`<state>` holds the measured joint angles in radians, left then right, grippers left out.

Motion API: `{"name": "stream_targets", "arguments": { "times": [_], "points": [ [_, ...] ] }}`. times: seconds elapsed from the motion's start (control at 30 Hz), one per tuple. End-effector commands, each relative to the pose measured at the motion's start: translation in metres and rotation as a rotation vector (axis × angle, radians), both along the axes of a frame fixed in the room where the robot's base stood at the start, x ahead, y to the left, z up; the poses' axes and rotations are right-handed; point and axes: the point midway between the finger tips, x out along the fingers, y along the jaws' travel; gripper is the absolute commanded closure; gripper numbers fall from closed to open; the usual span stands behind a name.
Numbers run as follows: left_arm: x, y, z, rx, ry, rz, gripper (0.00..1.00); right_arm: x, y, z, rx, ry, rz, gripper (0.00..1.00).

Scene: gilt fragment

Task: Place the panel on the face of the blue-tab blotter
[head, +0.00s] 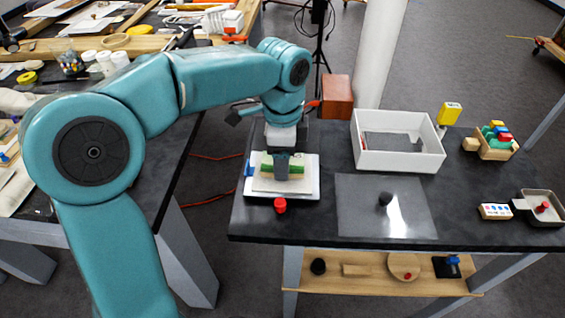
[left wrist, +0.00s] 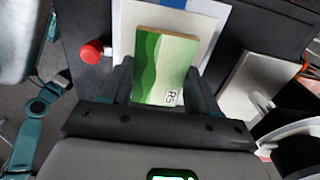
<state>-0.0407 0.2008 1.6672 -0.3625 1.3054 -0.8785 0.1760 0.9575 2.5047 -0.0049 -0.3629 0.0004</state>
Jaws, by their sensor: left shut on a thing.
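The panel is a thin rectangle with green waves on cream and an "R5" mark; it shows well in the left wrist view (left wrist: 176,62) and as a green strip in the head view (head: 267,169). My left gripper (head: 282,176) is shut on it, one finger on each side. Below it on the dark table lies the blotter (head: 310,190), a white board with a paler beige sheet and a blue tab (head: 248,169) at its left edge. The panel is over the blotter's face; I cannot tell whether it touches. My right gripper is not in view.
A red knob (head: 280,205) stands at the blotter's front edge. To the right are a clear sheet (head: 360,215) with a black knob (head: 385,198), an open white box (head: 400,160), a yellow container (head: 449,114) and a wooden rack (head: 495,153). The table's front edge is close.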

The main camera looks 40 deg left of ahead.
Motion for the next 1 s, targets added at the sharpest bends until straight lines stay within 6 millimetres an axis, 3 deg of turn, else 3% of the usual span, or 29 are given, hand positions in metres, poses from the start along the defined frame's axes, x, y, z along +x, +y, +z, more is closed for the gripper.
{"name": "stream_targets", "arguments": {
  "times": [0.1,0.47,0.5,0.57,0.87,1.0],
  "points": [
    [0.000,0.000,-0.012,0.000,0.000,0.001,0.69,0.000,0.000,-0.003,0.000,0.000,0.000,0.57],
    [0.000,0.000,-0.015,0.000,0.000,0.000,0.69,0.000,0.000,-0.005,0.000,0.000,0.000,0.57],
    [0.000,0.000,-0.015,0.000,0.000,0.000,0.33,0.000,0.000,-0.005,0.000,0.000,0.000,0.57],
    [0.000,0.000,-0.015,0.000,0.000,0.000,0.14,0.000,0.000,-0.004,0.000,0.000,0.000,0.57],
    [0.000,0.000,-0.013,0.001,-0.001,0.000,0.14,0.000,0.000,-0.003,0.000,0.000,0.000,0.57],
    [0.001,0.000,0.003,0.000,-0.004,0.000,0.14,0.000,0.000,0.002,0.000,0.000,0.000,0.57]
  ]
}}
